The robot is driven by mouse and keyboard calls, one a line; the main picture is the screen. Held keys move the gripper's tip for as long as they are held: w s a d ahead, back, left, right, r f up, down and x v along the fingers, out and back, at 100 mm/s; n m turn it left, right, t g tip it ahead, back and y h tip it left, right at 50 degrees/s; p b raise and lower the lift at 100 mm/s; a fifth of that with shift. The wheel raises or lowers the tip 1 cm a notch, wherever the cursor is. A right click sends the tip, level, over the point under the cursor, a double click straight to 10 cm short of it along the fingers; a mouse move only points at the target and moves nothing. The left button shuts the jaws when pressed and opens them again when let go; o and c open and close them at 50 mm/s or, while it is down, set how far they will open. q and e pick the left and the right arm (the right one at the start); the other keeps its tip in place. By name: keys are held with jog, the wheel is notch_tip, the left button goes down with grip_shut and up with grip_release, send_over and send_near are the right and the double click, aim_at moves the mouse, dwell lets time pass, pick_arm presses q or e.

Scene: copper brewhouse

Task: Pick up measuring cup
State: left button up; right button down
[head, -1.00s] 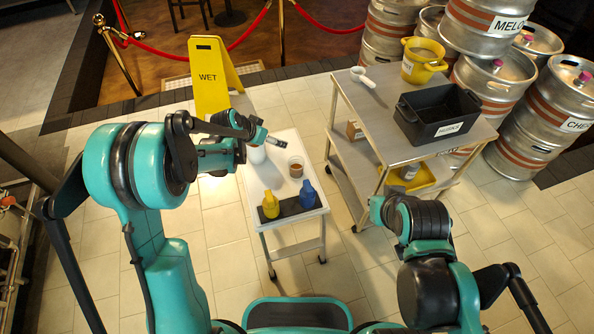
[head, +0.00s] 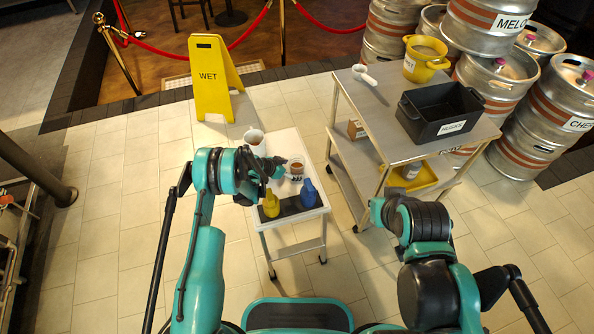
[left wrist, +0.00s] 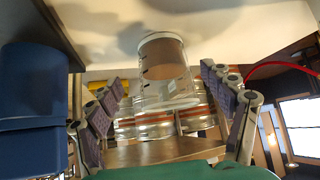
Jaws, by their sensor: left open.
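The measuring cup (head: 296,170) is a clear cup with dark markings and brown contents. It stands upright on a small white table (head: 284,148). My left gripper (head: 283,168) is at the cup's left side in the head view. In the left wrist view the open fingers (left wrist: 163,80) are on either side of the cup, with gaps visible. My right arm is folded at the right of the head view; its fingers do not show.
A yellow bottle (head: 271,204) and a blue bottle (head: 308,194) stand on a dark mat near the cup; the blue one is close in the left wrist view (left wrist: 32,110). A metal cart (head: 375,125) is to the right.

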pick_arm(q)
jog(key=b+x, duration=0.1)
jog(key=x, duration=0.3)
jog(key=shift+w+r+b, duration=0.1)
jog(key=shift+w+b, duration=0.2)
jog(key=shift+b, duration=0.05)
jog(key=c, duration=1.4)
jog(key=shift+r, duration=0.1)
jog(key=shift+r, duration=0.1)
